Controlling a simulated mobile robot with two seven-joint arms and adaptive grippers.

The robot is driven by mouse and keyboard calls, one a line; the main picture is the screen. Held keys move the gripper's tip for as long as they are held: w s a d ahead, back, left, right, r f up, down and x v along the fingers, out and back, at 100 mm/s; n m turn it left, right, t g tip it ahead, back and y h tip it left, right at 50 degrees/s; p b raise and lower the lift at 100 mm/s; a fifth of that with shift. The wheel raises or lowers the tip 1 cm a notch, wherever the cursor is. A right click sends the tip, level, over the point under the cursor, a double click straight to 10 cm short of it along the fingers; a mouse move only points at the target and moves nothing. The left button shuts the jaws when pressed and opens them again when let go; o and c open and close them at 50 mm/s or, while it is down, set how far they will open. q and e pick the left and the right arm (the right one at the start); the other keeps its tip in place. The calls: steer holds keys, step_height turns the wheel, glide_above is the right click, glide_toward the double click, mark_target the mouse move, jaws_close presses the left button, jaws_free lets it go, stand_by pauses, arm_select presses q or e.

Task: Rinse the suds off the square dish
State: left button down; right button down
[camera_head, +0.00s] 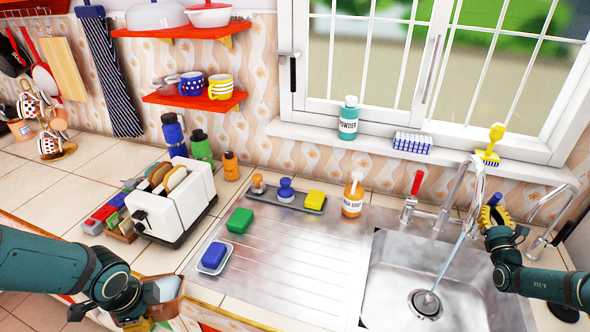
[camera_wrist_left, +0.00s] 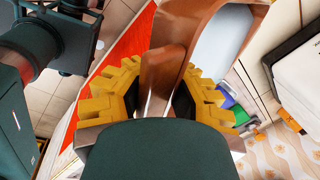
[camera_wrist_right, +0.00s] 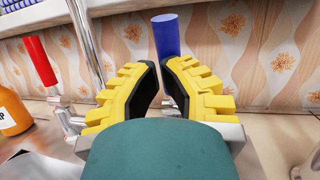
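The square dish (camera_head: 168,308), brown with a pale whitish inside, is at the lower left in the head view, left of the drainboard. My left gripper (camera_head: 142,318) is shut on its brown handle, which stands between the yellow fingers in the left wrist view (camera_wrist_left: 160,85). I cannot tell whether the pale inside is suds. A thin stream of water (camera_head: 448,262) runs from the tap (camera_head: 466,180) into the sink (camera_head: 395,285). My right gripper (camera_head: 494,217) is beside the tap, fingers apart and empty. A blue tap handle (camera_wrist_right: 166,35) stands just beyond its fingertips.
A toaster (camera_head: 170,205), a green sponge (camera_head: 239,220), a blue sponge on a small dish (camera_head: 213,257) and a soap bottle (camera_head: 353,197) stand between the dish and the sink. A red tap handle (camera_head: 417,182) is left of the tap. The ribbed drainboard (camera_head: 290,265) is mostly clear.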

arm_select(q)
steer(key=shift+r, duration=0.15)
arm_select(e)
steer(key=shift+r, duration=0.1)
